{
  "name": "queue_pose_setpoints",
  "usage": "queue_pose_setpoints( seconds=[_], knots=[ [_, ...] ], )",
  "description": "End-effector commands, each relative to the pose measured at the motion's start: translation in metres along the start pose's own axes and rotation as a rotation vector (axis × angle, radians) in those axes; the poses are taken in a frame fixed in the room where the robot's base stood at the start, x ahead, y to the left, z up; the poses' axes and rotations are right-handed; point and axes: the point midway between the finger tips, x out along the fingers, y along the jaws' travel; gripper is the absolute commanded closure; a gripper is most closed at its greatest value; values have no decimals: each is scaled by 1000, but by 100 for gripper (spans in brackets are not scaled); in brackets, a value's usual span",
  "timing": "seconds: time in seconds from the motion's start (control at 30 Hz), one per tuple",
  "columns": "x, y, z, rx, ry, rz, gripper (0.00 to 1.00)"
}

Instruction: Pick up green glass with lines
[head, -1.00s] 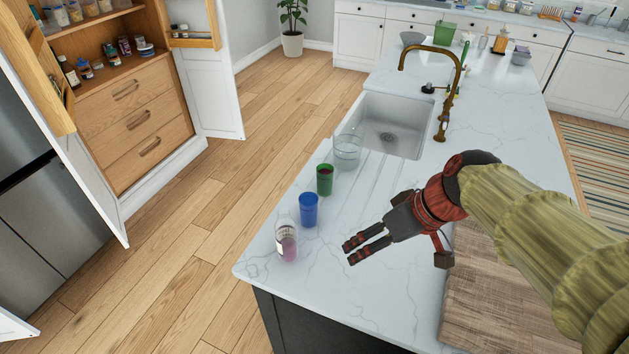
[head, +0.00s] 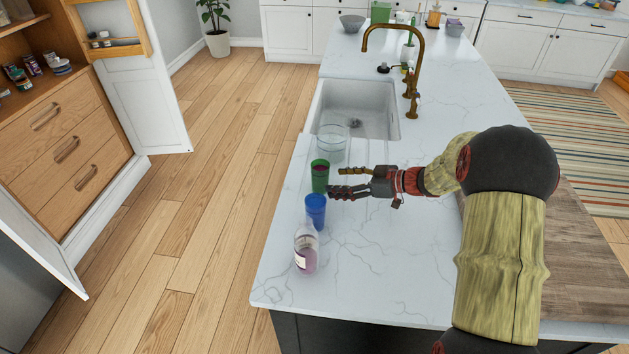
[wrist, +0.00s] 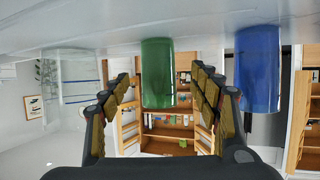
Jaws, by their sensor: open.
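In the wrist view, which looks upside down, the green glass (wrist: 158,72) shows between the two spread fingers of my gripper (wrist: 163,82). I see a gap to each finger. The lines on the green glass are hard to make out. The blue glass (wrist: 259,70) is outside the right finger.
A bottle with pinkish contents (head: 306,248) stands near the counter's front left corner. A sink (head: 358,108) with a brass faucet (head: 408,60) lies behind the glasses. A wooden board (head: 590,265) is at the right. The white counter (head: 400,255) is clear in front.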

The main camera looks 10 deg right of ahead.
Motion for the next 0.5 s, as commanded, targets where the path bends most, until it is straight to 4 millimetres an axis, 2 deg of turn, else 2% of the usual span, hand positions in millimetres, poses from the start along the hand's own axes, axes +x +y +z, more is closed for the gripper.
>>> queue_pose_setpoints(
  seconds=[0.1,0.37,0.5],
  knots=[
    [14,-1,-1,-1,1,-4,38],
    [35,1,-3,-1,-1,-3,38],
    [56,3,-6,0,-2,-5,38]
  ],
)
